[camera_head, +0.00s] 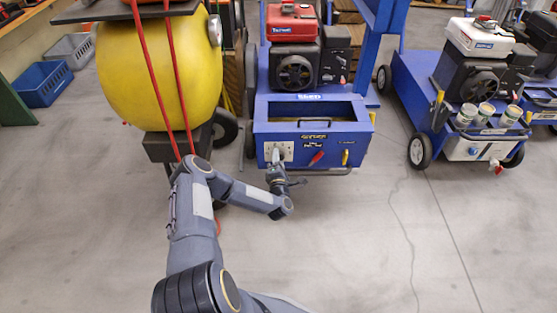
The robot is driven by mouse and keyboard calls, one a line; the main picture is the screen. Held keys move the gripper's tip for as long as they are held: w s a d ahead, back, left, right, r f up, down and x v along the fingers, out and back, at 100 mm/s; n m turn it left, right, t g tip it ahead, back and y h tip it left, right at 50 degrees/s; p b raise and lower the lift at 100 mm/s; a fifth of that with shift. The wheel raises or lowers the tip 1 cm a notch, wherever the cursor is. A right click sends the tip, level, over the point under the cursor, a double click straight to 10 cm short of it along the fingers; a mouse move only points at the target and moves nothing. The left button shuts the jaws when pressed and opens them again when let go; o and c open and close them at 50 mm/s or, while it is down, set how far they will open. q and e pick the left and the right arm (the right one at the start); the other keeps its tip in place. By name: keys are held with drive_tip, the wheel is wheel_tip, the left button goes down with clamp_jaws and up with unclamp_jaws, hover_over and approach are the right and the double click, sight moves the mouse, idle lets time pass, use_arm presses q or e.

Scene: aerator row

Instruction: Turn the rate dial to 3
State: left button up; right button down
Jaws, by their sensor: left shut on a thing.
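A blue aerator (263,128) with a red-topped engine stands ahead of me. On the left of its front panel is a white dial plate (287,151). My left gripper (276,160) is at this plate, shut on the rate dial, which is mostly hidden by the fingers. The dial's numbers are too small to read. My right gripper is not in view.
A red lever (317,157) and a yellow lever (345,157) sit right of the dial plate. A yellow tank (160,75) with red handles stands close on the left. Another blue machine (421,90) stands at the right. The floor in front is clear.

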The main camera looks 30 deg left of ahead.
use_arm(q)
drive_tip(key=m, duration=0.4)
drive_tip(key=shift+m, duration=2.9)
drive_tip(key=o, duration=0.9)
drive_tip(key=shift+o, duration=0.2)
drive_tip(key=shift+r, duration=0.1)
drive_tip(key=p+v, duration=0.2)
drive_tip(key=v, duration=0.6)
